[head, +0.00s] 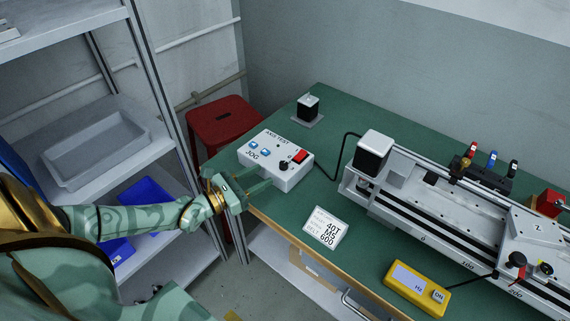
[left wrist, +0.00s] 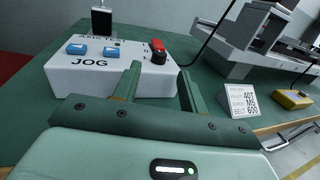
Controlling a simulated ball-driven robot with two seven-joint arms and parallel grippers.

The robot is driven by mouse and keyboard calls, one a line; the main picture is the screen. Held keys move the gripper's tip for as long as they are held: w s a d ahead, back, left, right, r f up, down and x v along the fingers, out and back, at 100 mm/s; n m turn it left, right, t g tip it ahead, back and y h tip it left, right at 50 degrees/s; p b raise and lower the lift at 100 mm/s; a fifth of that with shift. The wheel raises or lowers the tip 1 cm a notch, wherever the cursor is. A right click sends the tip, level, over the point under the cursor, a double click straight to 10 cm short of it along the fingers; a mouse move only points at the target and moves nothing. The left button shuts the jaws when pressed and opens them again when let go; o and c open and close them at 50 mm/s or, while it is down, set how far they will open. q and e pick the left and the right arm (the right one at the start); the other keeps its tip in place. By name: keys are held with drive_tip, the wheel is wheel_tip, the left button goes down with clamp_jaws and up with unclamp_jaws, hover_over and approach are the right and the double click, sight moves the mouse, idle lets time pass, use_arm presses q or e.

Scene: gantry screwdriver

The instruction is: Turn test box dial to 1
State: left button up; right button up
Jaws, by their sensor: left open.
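The test box (head: 262,152) is a white box marked AXIS TEST and JOG, on the near left part of the green table. It has two blue buttons, a red switch (head: 300,156) and a small dark dial (head: 283,165) near its front edge. In the left wrist view the box (left wrist: 90,76) is ahead, with the dark dial (left wrist: 157,58) in front of the red switch. The dial's setting is too small to read. My left gripper (head: 267,180) is open and empty at the box's near side, its fingers (left wrist: 160,84) pointing toward the dial end. My right gripper is not in view.
A small motor (head: 308,107) stands behind the box, and a cable runs from the box to the gantry (head: 440,210) at right. A white sign (head: 320,228) and a yellow meter (head: 416,287) are on the table. A red stool (head: 222,120) and grey shelves are at left.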

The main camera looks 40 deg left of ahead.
sight(280, 165)
use_arm(q)
drive_tip(key=b+x, duration=0.1)
drive_tip(key=x, duration=0.7)
drive_tip(key=shift+w, duration=0.35)
drive_tip(key=shift+d, duration=0.1)
clamp_jaws()
